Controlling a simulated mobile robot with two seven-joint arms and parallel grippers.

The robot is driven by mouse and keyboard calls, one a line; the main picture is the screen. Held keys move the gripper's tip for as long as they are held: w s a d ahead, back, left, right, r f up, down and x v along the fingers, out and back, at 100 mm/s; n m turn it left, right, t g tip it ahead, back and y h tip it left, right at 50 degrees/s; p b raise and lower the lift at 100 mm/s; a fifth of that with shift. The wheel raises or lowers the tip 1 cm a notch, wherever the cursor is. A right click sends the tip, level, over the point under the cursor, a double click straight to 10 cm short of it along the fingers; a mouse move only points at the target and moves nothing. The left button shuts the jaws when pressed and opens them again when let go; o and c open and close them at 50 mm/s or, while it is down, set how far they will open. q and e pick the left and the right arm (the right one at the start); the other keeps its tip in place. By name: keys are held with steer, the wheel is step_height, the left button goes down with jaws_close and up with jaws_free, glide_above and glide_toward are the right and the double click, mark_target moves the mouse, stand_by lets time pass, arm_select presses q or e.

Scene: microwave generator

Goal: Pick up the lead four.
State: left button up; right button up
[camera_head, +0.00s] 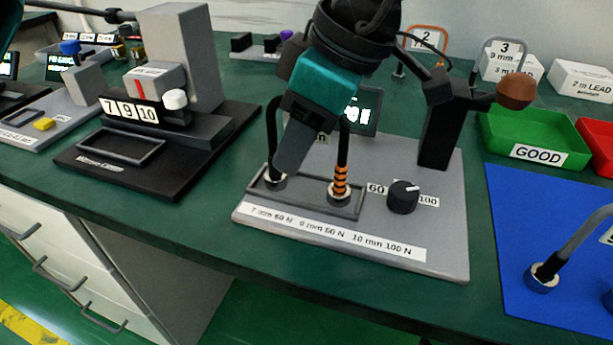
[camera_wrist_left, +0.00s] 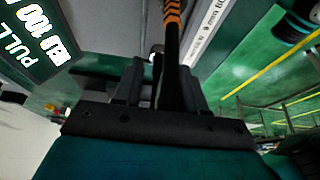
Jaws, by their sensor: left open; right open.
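A black arched lead (camera_head: 343,155) with orange stripes stands in the grey pull tester, its two ends in the tray at the front. Its number tag is mostly hidden behind my gripper, so I cannot read a four. My left gripper (camera_head: 292,160) reaches down from above, in front of the arch and between its two legs in the head view. In the left wrist view, the striped leg of the lead (camera_wrist_left: 171,45) runs between the open fingers of my left gripper (camera_wrist_left: 160,82). I cannot tell whether they touch it. My right gripper is not in view.
The tester's black post (camera_head: 440,130) and knob (camera_head: 403,196) stand right of the lead. A blue mat (camera_head: 530,220) with another lead (camera_head: 545,272), a green GOOD tray (camera_head: 538,153) and a red tray (camera_head: 598,145) are farther right. A black crimping machine (camera_head: 165,145) stands left.

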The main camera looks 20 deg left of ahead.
arm_select(q)
jaws_close()
stand_by(0.3)
steer(key=shift+r, duration=0.2)
